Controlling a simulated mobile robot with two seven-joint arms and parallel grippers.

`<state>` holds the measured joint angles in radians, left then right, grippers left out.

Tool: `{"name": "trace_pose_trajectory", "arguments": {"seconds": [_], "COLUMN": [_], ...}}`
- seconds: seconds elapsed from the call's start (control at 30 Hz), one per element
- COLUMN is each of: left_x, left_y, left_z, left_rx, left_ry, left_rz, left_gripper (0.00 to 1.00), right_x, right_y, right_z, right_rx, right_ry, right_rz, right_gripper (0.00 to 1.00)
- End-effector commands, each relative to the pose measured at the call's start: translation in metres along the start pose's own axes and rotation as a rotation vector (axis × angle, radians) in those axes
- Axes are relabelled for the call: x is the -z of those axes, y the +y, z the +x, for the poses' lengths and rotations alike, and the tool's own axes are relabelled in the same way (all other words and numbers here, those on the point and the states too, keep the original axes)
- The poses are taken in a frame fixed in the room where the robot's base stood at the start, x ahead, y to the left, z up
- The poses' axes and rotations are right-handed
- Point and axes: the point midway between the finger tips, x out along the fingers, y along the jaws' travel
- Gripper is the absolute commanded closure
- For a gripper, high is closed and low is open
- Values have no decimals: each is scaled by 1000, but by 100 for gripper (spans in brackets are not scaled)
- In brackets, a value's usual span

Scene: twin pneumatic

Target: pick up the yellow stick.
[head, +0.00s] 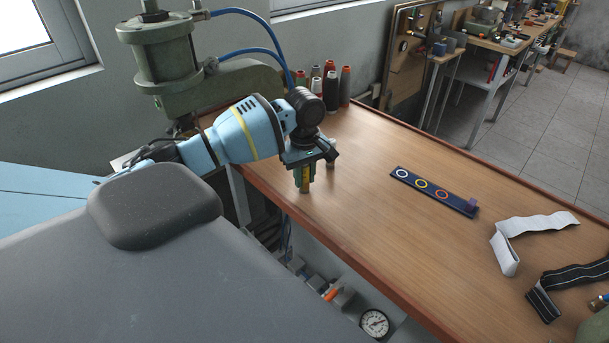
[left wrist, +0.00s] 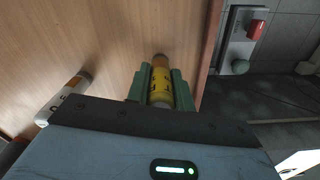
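The yellow stick (head: 305,182) stands upright at the table's near left edge, with dark markings on its side. My left gripper (head: 304,172) is over it from above, its green fingers on either side of the stick. In the left wrist view the yellow stick (left wrist: 161,82) lies between the fingers of the left gripper (left wrist: 161,90), with both fingers appearing to touch it. The stick's lower end sticks out past the fingertips and seems to be at the table top. My right gripper is not in view.
A white stick (left wrist: 63,98) stands close beside the gripper. Thread spools (head: 331,88) stand behind, near a green press (head: 165,55). A blue strip with coloured rings (head: 433,191) and a white band (head: 519,237) lie to the right. The table (head: 365,215) between is clear.

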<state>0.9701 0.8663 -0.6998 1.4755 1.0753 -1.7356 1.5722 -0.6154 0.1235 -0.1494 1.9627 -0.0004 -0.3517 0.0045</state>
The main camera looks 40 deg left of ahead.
Motion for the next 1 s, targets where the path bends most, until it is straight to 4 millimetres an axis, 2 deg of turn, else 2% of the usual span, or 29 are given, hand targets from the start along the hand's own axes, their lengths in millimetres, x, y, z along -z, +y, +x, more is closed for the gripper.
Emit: {"name": "trace_pose_trajectory", "arguments": {"seconds": [0.03, 0.13, 0.17, 0.53, 0.83, 1.0], "left_x": [0, 0, 0, 0, 0, 0], "left_y": [0, 0, 0, 1, 1, -26], "left_z": [0, 0, 0, -6, -38, -40], "left_rx": [0, 0, 0, -3, -4, -1], "left_ry": [0, 0, 0, 0, 0, 3], "left_rz": [0, 0, 0, 0, 0, 0], "left_gripper": [86, 99, 100, 100, 100, 100], "right_x": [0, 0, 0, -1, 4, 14], "right_y": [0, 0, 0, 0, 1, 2], "right_z": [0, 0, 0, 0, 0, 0], "right_rx": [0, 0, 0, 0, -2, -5], "right_ry": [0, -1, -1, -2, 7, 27], "right_rz": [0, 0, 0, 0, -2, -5], "right_gripper": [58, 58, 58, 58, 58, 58]}}
